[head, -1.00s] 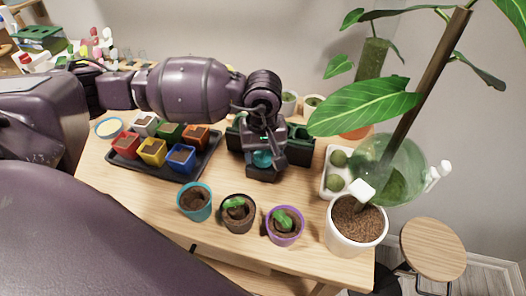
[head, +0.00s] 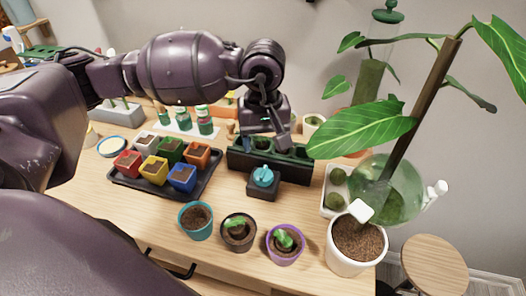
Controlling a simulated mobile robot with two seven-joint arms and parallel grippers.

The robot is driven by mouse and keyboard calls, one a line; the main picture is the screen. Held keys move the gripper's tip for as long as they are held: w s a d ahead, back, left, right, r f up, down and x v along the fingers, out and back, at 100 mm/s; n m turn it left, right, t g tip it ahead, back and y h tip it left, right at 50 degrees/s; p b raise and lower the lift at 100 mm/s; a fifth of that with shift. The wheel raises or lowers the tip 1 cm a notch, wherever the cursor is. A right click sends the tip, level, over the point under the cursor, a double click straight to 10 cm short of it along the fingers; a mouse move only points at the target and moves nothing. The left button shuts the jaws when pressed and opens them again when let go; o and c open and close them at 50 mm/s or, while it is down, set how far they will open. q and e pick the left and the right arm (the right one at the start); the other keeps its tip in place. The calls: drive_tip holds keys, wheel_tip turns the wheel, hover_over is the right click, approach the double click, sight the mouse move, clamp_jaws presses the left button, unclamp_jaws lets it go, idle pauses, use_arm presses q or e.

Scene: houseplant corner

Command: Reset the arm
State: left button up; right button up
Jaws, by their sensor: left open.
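My left arm comes in from the left across the top of the table. Its gripper (head: 265,138) hangs over the back edge of a dark green planter box (head: 297,165) with several compartments. The jaws are open, and I see nothing held between them. A small black box with a teal knob (head: 263,177) stands in front of the planter, apart from the gripper. My right gripper is not in view.
A black tray (head: 150,190) holds several small coloured pots at left. Teal (head: 196,220), black (head: 238,232) and purple (head: 285,244) pots line the front. A white pot (head: 355,246) with a tall leafy plant stands at right, its leaf near the planter.

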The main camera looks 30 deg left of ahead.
use_arm(q)
drive_tip(key=shift+r, duration=0.4)
